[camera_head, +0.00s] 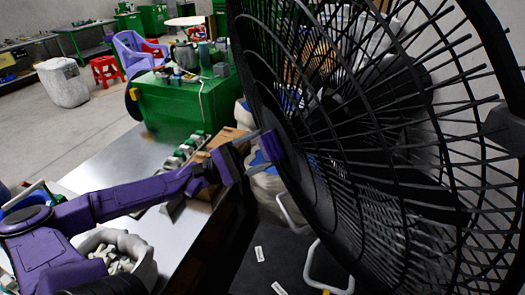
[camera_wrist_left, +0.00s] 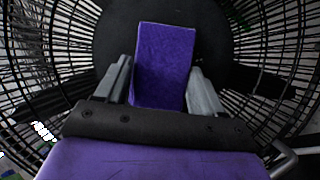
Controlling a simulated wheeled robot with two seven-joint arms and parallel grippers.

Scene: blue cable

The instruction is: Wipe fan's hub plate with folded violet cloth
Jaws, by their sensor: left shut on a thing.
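The large black fan (camera_head: 350,140) fills the right half of the head view, its wire cage facing left. Its round dark hub plate (camera_wrist_left: 115,35) is behind the cloth in the left wrist view; in the head view I see it edge-on (camera_head: 291,155). My left gripper (camera_wrist_left: 162,85) is shut on the folded violet cloth (camera_wrist_left: 164,60), which stands out between its fingers against the plate. In the head view the cloth (camera_head: 271,146) is at the plate's left face and appears to touch it; exact contact is hard to tell. My right gripper is not in view.
A metal table (camera_head: 125,165) lies left of the fan with small parts and a cardboard box (camera_head: 222,145) on it. A green cabinet (camera_head: 185,105) stands behind. The fan's wire cage surrounds the hub closely.

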